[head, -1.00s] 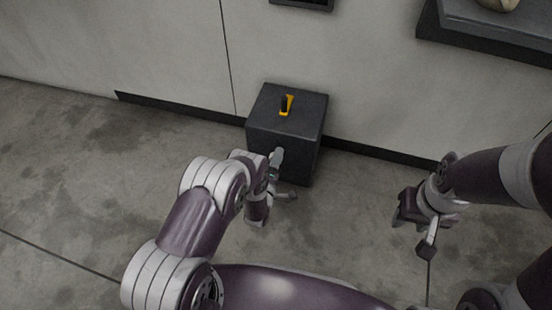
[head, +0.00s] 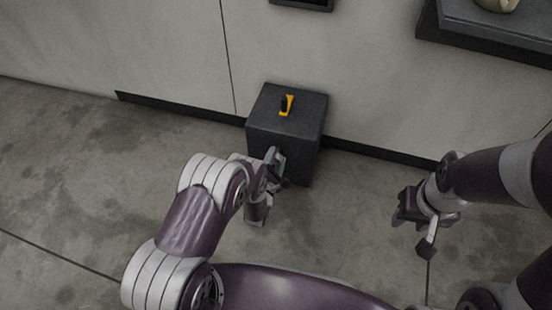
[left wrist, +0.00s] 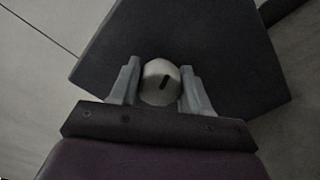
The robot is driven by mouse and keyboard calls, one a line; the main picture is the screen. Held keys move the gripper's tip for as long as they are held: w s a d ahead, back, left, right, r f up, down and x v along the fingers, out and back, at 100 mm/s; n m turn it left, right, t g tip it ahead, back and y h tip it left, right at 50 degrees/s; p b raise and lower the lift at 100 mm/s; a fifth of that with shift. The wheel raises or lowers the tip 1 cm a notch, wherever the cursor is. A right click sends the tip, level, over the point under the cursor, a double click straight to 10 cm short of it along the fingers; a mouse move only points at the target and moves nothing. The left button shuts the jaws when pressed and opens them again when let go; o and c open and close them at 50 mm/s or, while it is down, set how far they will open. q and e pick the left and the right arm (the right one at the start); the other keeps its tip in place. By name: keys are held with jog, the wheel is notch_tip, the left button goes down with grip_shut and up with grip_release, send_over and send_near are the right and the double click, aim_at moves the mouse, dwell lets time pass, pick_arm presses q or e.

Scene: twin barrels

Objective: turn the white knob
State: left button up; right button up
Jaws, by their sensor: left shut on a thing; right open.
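The white knob (left wrist: 158,84) shows in the left wrist view as a round pale cap with a dark slot mark, on the face of a dark box (left wrist: 190,45). My left gripper (left wrist: 159,88) has one finger on each side of the knob and is shut on it. In the head view the box (head: 265,133) stands against the wall, and my left gripper (head: 277,168) is at its front face; the knob is hidden there. My right gripper (head: 412,230) is open and empty, away to the right above the floor.
A yellow and black switch-like part (head: 287,105) is on top of the box. A dark shelf (head: 490,42) with a pale object (head: 497,4) juts from the wall at upper right. The floor (head: 80,190) left of the box is clear.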

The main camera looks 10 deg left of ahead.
pick_arm(q)
jog(key=shift+n, duration=0.5)
jog(key=o, duration=1)
jog(key=shift+o, duration=0.2)
